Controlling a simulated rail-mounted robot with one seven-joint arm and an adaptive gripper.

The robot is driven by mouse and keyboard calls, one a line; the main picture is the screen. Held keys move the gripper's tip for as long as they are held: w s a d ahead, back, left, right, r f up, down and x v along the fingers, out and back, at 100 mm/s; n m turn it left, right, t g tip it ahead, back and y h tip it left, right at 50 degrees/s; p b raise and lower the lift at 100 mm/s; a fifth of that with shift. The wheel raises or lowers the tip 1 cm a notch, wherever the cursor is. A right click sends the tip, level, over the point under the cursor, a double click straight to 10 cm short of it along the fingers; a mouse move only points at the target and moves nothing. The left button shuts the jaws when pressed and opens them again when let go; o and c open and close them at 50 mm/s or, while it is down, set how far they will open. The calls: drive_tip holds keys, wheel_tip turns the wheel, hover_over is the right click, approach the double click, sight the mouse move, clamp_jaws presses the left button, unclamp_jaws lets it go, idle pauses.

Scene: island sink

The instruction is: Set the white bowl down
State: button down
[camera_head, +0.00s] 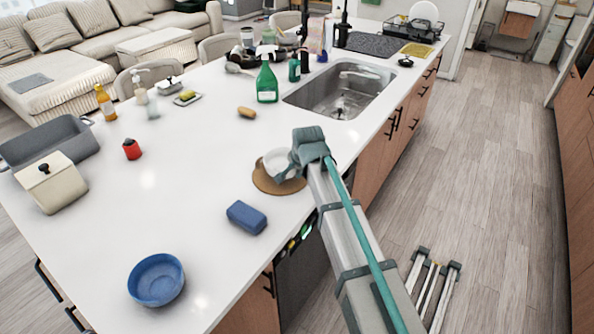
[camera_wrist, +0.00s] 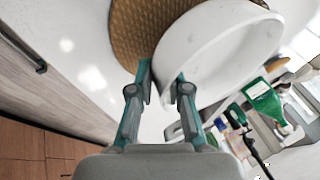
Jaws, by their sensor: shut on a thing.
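The white bowl (camera_head: 275,160) is over the brown round mat (camera_head: 268,185) near the island's right edge, partly hidden by my gripper (camera_head: 291,171). In the wrist view the bowl (camera_wrist: 222,50) is at the upper middle right, and the woven mat (camera_wrist: 135,35) shows at its left. My gripper (camera_wrist: 163,82) is shut on the bowl's near rim. I cannot tell whether the bowl touches the mat.
A blue sponge-like block (camera_head: 247,217) lies just in front of the mat, and a blue bowl (camera_head: 156,280) stands nearer. The sink (camera_head: 340,90) and a green spray bottle (camera_head: 267,82) are behind.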

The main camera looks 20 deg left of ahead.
drive_tip(key=shift+f, duration=0.35)
drive_tip(key=shift+f, duration=0.1)
drive_tip(key=c, duration=1.1)
unclamp_jaws()
drive_tip(key=b+v, duration=0.2)
drive_tip(key=v, duration=1)
